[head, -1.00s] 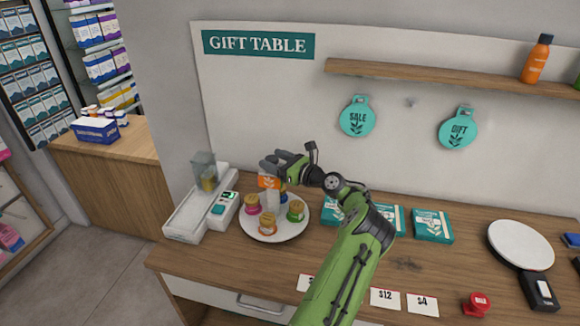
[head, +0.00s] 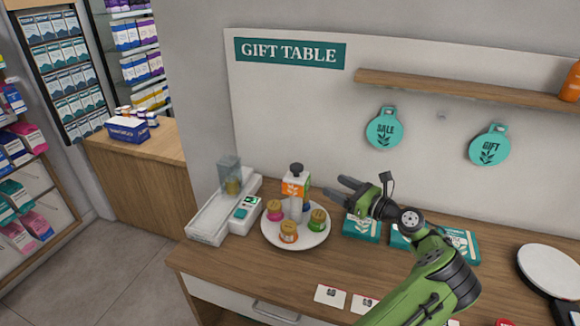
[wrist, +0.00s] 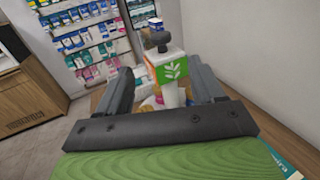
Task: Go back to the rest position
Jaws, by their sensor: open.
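My gripper (head: 350,190) is open and empty above the wooden counter, to the right of the round white plate (head: 290,243). Its two fingers point left toward an orange and white bottle (head: 296,185) with a dark cap, and stand apart from it in the head view. In the wrist view the bottle (wrist: 170,70) shows beyond and between the open fingers (wrist: 165,88), with a green and orange label. Several small coloured jars, including a pink one (head: 274,209) and a green one (head: 318,219), stand on the plate. My green arm reaches in from the lower right.
A white tray-like device (head: 205,222) stands left of the plate. Teal boxes (head: 361,229) lie below and behind my gripper, and price cards (head: 330,296) lie along the front edge.

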